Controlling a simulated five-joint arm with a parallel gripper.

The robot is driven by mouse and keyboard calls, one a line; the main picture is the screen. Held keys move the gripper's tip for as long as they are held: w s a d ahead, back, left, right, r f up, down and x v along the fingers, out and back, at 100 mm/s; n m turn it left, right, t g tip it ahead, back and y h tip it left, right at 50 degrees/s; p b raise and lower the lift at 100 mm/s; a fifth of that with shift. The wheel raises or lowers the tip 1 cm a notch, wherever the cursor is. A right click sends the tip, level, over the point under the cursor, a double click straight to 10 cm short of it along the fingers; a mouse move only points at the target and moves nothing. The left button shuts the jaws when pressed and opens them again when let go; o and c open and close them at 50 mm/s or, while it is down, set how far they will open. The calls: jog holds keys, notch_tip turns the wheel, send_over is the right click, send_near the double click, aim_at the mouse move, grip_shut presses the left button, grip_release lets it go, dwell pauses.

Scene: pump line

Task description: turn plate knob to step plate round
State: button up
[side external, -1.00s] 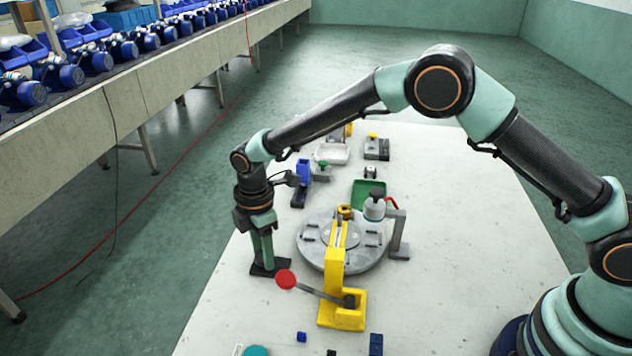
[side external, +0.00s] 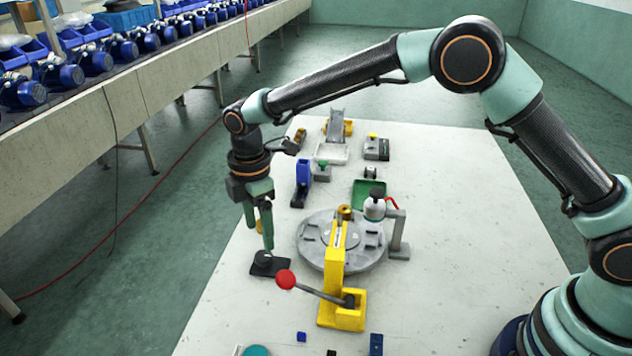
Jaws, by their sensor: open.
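The round grey plate (side external: 312,242) lies flat in the middle of the white table, with pale raised blocks on it. A small black knob (side external: 262,258) stands on a dark flat base at the left of the plate; I take it for the plate knob. My gripper (side external: 260,236) points down just above this knob. Its green fingers are open and nothing is clearly held. A small yellowish patch shows by the fingers, too small to identify. In the picture the nearer fingertip almost meets the knob's top, and I cannot tell if they touch.
A yellow lever press (side external: 335,275) with a red ball handle (side external: 286,279) stands in front of the plate. A grey post (side external: 397,233) with a white-and-red bottle shape is at its right. A green tray (side external: 369,195) and blue block (side external: 302,178) are behind.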

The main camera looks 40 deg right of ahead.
aim_at(263, 255)
notch_tip(263, 255, up, 6)
jog(key=shift+f, duration=0.2)
